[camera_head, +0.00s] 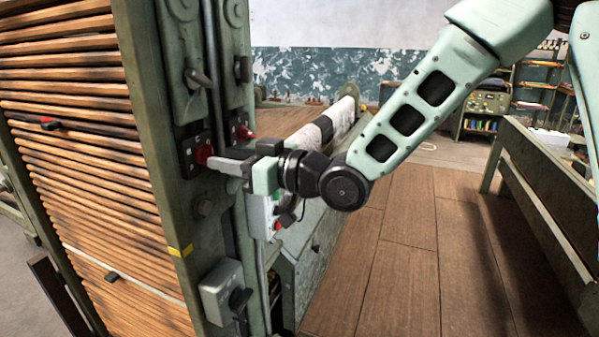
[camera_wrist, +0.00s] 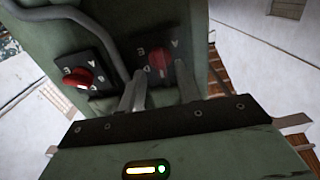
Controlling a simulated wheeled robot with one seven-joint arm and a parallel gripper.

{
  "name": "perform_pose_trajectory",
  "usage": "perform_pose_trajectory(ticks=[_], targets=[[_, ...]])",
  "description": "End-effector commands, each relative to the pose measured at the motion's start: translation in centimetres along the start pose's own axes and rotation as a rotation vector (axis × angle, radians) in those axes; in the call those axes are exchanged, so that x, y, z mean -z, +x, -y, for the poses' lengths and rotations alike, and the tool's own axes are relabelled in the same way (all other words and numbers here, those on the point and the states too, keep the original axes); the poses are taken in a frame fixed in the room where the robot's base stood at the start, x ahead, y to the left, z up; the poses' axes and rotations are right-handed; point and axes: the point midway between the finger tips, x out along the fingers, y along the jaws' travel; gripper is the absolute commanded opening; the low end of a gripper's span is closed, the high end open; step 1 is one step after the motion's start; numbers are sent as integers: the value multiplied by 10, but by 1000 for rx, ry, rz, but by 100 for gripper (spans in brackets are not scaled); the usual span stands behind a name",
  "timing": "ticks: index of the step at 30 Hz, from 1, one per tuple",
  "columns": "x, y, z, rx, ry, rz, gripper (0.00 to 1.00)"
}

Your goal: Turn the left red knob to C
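The left red knob (camera_head: 203,155) sits on a dark plate on the green machine post. The right red knob (camera_head: 245,132) is on a similar plate to its right. The wrist view is upside down, so the left knob (camera_wrist: 158,62) shows right of the other knob (camera_wrist: 78,77) there. White letters ring both knobs, but I cannot tell clearly which letter the left one points to. My gripper (camera_head: 220,163) is level with the left knob and close to it. In the wrist view its fingers (camera_wrist: 160,90) are open, one on either side of the left knob, with gaps visible.
A black lever (camera_head: 197,78) is above the left knob and a round boss (camera_head: 204,207) below it. A grey control box (camera_head: 262,215) with buttons is under my gripper. A switch box (camera_head: 222,290) is lower on the post. Wooden slats (camera_head: 75,130) fill the left.

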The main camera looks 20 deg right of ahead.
Motion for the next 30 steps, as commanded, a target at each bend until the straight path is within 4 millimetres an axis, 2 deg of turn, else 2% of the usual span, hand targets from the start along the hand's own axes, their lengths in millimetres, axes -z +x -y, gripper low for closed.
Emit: perform_pose_trajectory(ticks=[12, 30], targets=[[-1, -99, -1, -6, -3, 4, 34], [-5, -143, -1, -3, -6, 0, 34]])
